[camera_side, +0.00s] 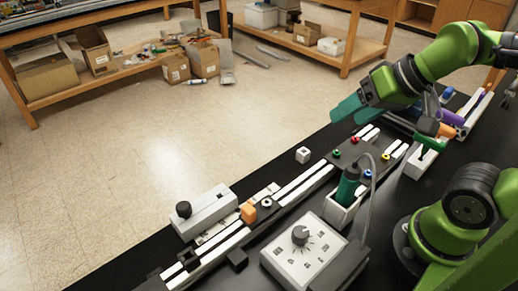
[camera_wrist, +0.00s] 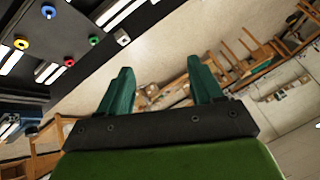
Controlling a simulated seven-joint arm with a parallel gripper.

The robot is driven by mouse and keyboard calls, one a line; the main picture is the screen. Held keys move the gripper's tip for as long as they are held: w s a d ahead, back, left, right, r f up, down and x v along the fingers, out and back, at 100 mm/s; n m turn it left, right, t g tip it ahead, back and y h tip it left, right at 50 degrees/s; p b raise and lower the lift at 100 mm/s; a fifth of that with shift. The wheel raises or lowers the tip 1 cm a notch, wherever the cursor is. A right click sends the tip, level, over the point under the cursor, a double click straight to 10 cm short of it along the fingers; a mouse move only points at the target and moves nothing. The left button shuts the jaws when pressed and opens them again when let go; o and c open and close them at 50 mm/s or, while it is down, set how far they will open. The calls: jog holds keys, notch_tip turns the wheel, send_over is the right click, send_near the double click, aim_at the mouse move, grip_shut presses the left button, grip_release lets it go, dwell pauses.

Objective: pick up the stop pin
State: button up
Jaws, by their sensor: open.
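My gripper (camera_side: 348,107) is raised above the far side of the bench, open and empty. In the wrist view its two green fingers (camera_wrist: 162,85) stand apart with nothing between them. I cannot tell for certain which part is the stop pin. Small coloured round parts sit on a dark plate (camera_side: 350,160): red (camera_side: 354,139), green (camera_side: 336,153) and yellow (camera_side: 367,173). In the wrist view a blue one (camera_wrist: 48,11) shows at the upper left, near the others. My gripper touches none of them.
A green-handled tool (camera_side: 348,188) with a cable stands in a white holder.

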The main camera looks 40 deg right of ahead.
jog(key=a+f, duration=0.1)
jog(key=n+g+h, duration=0.2)
jog(key=n+g, duration=0.4)
jog(key=g, duration=0.1)
send_over(183, 206)
jog(key=shift+f, duration=1.1)
notch_tip(183, 206, down, 16)
jog(key=shift+f, duration=0.2)
jog(key=c, duration=1.1)
